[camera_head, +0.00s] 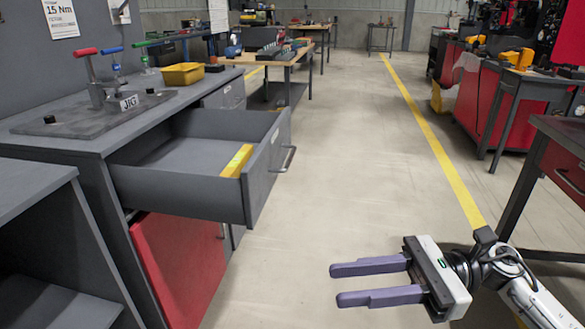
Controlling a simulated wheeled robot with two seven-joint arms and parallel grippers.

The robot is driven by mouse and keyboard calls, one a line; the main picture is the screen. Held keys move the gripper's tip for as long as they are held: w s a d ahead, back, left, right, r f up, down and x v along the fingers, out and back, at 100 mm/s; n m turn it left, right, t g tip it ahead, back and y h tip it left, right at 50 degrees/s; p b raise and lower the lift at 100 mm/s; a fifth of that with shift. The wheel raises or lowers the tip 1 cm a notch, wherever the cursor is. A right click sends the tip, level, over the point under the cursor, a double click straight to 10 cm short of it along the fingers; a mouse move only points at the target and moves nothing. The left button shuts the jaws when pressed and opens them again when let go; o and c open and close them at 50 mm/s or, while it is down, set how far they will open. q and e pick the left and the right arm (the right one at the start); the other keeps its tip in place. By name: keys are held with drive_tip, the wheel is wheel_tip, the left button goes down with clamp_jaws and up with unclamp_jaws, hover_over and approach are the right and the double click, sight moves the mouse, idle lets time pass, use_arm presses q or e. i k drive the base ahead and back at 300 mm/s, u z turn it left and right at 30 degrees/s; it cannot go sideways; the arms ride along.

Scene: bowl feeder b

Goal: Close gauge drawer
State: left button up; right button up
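The gauge drawer (176,182) is a grey drawer pulled out of the workbench at the left. Its front panel (267,167) faces right and carries a bar handle (286,159). A yellow block (237,160) lies inside against the front panel. My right gripper (335,285) is at the lower right, with its two purple fingers apart and pointing left. Nothing is between the fingers. It is apart from the drawer, in front and to the right of it over the floor. My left gripper is not in view.
A red cabinet door (182,262) is below the drawer. A dark table (560,135) stands at the right. The floor between is clear.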

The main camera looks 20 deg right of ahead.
sight(174, 167)
drive_tip(key=z, duration=0.75)
drive_tip(key=i, duration=1.2)
drive_tip(key=u, duration=0.2)
